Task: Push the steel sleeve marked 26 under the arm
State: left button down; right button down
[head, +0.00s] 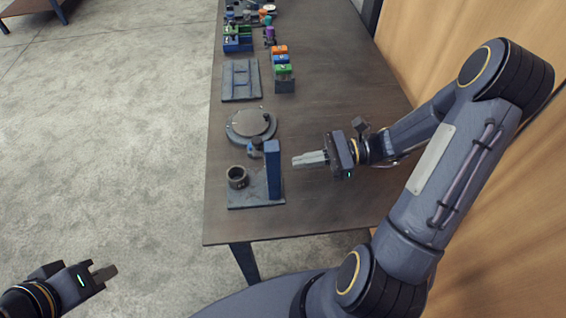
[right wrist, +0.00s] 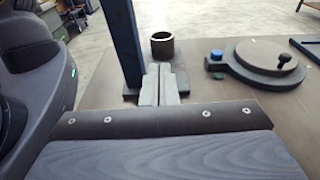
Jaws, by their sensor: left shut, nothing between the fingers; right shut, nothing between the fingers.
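The steel sleeve (head: 237,177) is a short dark open ring standing upright on the left part of a flat base plate (head: 243,199). It also shows in the right wrist view (right wrist: 162,46), beyond my fingertips; its number is too small to read. A blue post (head: 273,170) rises from the plate's right side, and the arm (head: 255,148) at its top is seen end-on and hard to make out. My right gripper (head: 297,161) is shut and empty, right of the post and apart from the sleeve. My left gripper (head: 114,271) is shut and empty, off the table over the floor.
A round flanged disc (head: 251,125) lies behind the base plate. Further back are a grey grooved tray (head: 241,80), colored blocks (head: 281,61) and a blue bin (head: 238,40). A wooden wall (head: 475,30) borders the right. The table front right of the plate is clear.

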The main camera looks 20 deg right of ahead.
jog(key=shift+f+v, duration=0.2)
jog(key=shift+v, duration=1)
jog(key=shift+f+v, duration=0.2)
jog(key=shift+v, duration=0.95)
